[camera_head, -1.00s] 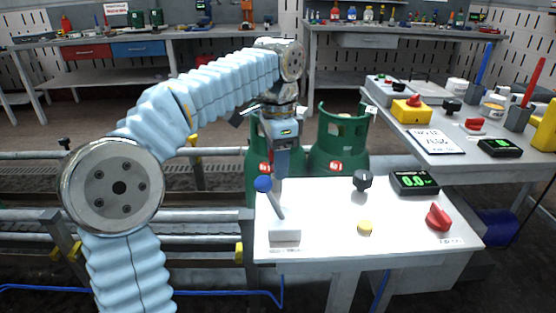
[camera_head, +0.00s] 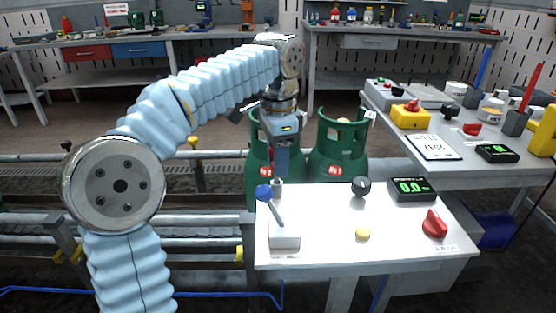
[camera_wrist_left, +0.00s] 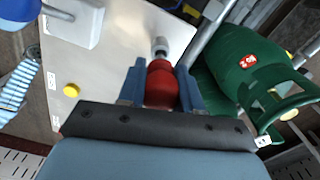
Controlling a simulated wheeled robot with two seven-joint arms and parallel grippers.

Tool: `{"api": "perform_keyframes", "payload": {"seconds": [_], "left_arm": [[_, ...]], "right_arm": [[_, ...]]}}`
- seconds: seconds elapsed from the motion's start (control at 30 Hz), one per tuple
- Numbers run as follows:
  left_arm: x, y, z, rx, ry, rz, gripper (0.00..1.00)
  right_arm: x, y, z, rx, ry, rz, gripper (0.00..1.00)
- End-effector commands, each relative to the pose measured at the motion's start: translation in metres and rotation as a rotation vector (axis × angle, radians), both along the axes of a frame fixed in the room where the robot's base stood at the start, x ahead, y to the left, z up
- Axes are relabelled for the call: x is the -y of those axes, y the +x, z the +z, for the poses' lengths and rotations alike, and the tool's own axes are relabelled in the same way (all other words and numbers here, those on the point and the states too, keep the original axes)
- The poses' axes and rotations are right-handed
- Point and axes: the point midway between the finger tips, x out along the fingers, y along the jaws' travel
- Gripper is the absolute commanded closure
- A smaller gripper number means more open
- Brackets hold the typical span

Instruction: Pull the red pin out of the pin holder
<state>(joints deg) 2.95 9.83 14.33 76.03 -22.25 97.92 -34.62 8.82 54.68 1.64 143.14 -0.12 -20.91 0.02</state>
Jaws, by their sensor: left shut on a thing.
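My left gripper (camera_head: 283,174) is above the back left corner of the white table, behind the blue-knobbed lever. In the left wrist view its two blue fingers (camera_wrist_left: 161,72) are shut on a rounded red piece, which looks like the red pin (camera_wrist_left: 160,88). A short grey metal piece (camera_wrist_left: 161,46) shows beyond the red part, over the table's edge area. It also shows below the fingers in the head view (camera_head: 277,185). I cannot tell whether this grey piece is the pin's shank or the holder, nor whether they touch. My right gripper is not in view.
The blue-knobbed lever (camera_head: 264,192) stands close to the gripper. The white table (camera_head: 325,215) also bears a black knob (camera_head: 360,186), a yellow button (camera_head: 362,234), a red switch (camera_head: 434,224) and a display (camera_head: 411,188). Green gas cylinders (camera_head: 338,150) stand behind it.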

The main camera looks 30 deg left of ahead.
Motion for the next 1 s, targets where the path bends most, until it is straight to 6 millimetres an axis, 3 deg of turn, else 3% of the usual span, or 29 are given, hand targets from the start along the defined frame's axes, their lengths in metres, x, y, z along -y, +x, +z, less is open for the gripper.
{"api": "perform_keyframes", "payload": {"seconds": [1.0], "left_arm": [[0.0, 0.0, 0.055, 0.0, 0.0, 0.0, 1.0]], "right_arm": [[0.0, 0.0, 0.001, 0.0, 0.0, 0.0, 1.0]]}}
